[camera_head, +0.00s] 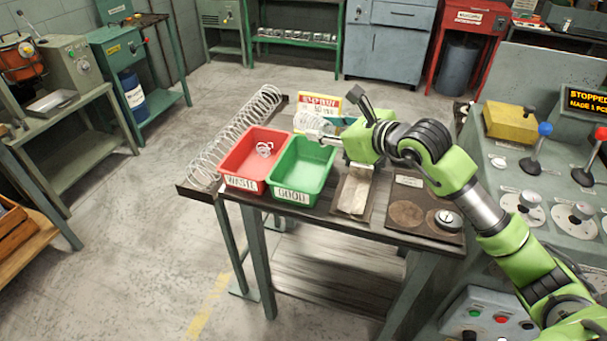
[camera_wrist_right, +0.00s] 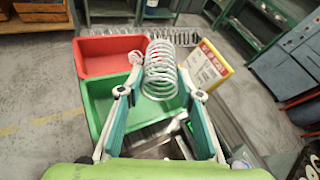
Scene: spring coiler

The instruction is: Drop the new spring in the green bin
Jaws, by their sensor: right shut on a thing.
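The new spring, a silver coil (camera_head: 312,124), is held in my right gripper (camera_head: 328,137). In the right wrist view the spring (camera_wrist_right: 161,68) stands up between the two fingers, over the green bin (camera_wrist_right: 97,100). In the head view the green bin (camera_head: 291,195), labelled GOOD, sits on the table just below and left of the gripper. The inside of the green bin that shows looks empty; part of its far edge is hidden by the spring and gripper. My left gripper is out of view.
A red bin (camera_head: 243,183) labelled WASTE, with a small tangled coil (camera_head: 264,149) in it, stands left of the green bin. A yellow-and-red sign (camera_head: 318,104) stands behind. The control console (camera_head: 555,200) is at right.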

